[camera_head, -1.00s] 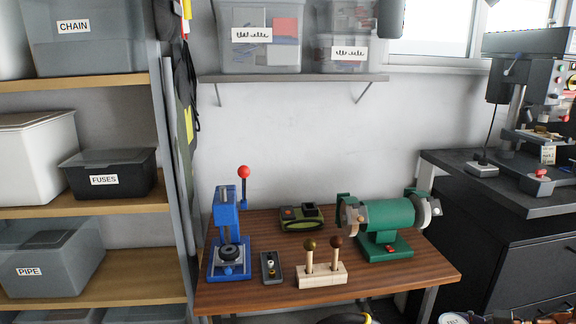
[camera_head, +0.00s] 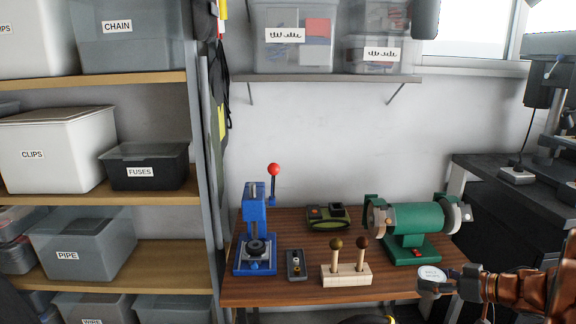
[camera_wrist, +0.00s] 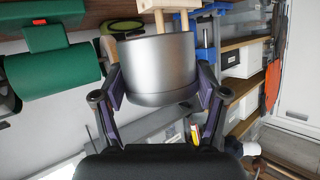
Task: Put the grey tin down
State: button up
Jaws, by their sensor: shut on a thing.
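The grey tin (camera_wrist: 158,72) fills the middle of the wrist view, a plain metal cylinder. My gripper (camera_wrist: 158,88) is shut on it, one finger on each side. In the head view the tin (camera_head: 433,279) shows a pale labelled lid, and my gripper (camera_head: 452,283) holds it from the right. It appears in front of the right front edge of the wooden workbench (camera_head: 300,291). I cannot tell its exact height above or distance from the bench.
On the bench stand a blue press (camera_head: 255,230), a small dark block (camera_head: 295,265), a wooden stand with two handles (camera_head: 346,273), a green-and-black device (camera_head: 328,217) and a green grinder (camera_head: 410,219). Bare wood shows between them. Shelves with bins (camera_head: 82,243) stand at left.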

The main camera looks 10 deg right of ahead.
jog(key=w+a+r+m+t+h, duration=0.1)
jog(key=w+a+r, duration=0.2)
jog(key=w+a, duration=0.25)
jog(key=w+a+r+m+h, duration=0.1)
jog(key=w+a+r, duration=0.2)
jog(key=w+a, duration=0.25)
jog(key=a+r+m+t+h, duration=0.1)
jog(key=a+m+h, duration=0.1)
jog(key=a, duration=1.2)
notch_tip(320, 180, up, 15)
jog(key=p, duration=1.5)
notch_tip(320, 180, down, 14)
jog(key=w+m+h, duration=0.2)
jog(key=m+h, duration=0.1)
jog(key=h, duration=0.1)
jog(key=shift+w+d+r+t, duration=0.15)
jog(key=shift+w+d+t, duration=0.05)
jog(key=shift+w+t, duration=0.1)
